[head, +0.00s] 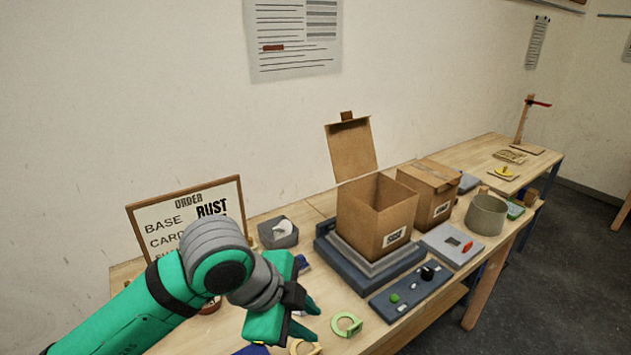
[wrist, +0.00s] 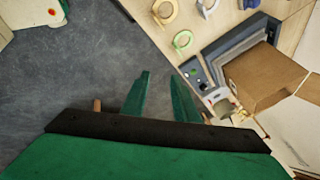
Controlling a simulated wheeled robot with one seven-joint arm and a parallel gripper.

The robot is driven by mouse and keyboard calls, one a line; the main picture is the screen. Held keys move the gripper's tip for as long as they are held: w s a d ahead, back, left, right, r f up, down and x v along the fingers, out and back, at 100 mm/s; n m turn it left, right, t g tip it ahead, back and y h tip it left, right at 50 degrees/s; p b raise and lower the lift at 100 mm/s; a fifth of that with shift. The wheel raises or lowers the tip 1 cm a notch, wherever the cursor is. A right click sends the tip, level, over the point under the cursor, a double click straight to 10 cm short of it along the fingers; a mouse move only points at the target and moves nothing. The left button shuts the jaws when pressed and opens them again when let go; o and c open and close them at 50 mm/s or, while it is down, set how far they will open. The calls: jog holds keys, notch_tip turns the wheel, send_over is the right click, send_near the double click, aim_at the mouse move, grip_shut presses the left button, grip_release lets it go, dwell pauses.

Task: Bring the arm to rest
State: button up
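My green and grey arm (head: 215,262) reaches in from the lower left in the head view, in front of the order sign. My gripper (head: 312,318) is over the front edge of the workbench, left of a green ring. In the wrist view my gripper (wrist: 161,76) has its two green fingers apart, with only grey floor showing between them. It holds nothing. What lies under the arm and hand is partly hidden.
An open cardboard box (head: 375,215) stands on a dark stepped base (head: 340,262), beside a closed box (head: 428,190). A green ring (head: 347,325), a dark control panel (head: 411,290) and a grey pot (head: 487,213) are on the bench. The floor (wrist: 80,60) below the gripper looks clear.

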jog(key=w+d+r+n+t+h, duration=0.4)
jog(key=d+t+h, duration=0.1)
jog(key=d, duration=0.2)
jog(key=w+d+r+n+t+h, duration=0.4)
jog(key=w+d+t+h, duration=0.1)
jog(key=d, duration=0.2)
jog(key=s+a+f+n+t+y, duration=0.2)
jog(key=s+f+n+y, duration=0.25)
jog(key=f, duration=0.35)
jog(key=s+a+f+n+t+y, duration=0.25)
jog(key=f+n+y, duration=0.3)
jog(key=f, duration=0.35)
jog(key=s+a+f+n+t+y, duration=0.1)
jog(key=s+a+f+n+y, duration=0.25)
jog(key=f+n, duration=0.35)
jog(key=s+a+f+m+g, duration=0.1)
jog(key=s+f, duration=0.2)
jog(key=s, duration=0.5)
jog(key=s+a+f+m+g+y, duration=0.1)
jog(key=s+a+f+m, duration=0.1)
jog(key=s, duration=0.7)
jog(key=s+a+f+m+g, duration=0.1)
jog(key=s+f, duration=0.4)
jog(key=s, duration=0.4)
jog(key=shift+s+a+m, duration=0.2)
jog(key=shift+a+m, duration=0.1)
jog(key=shift+m, duration=0.1)
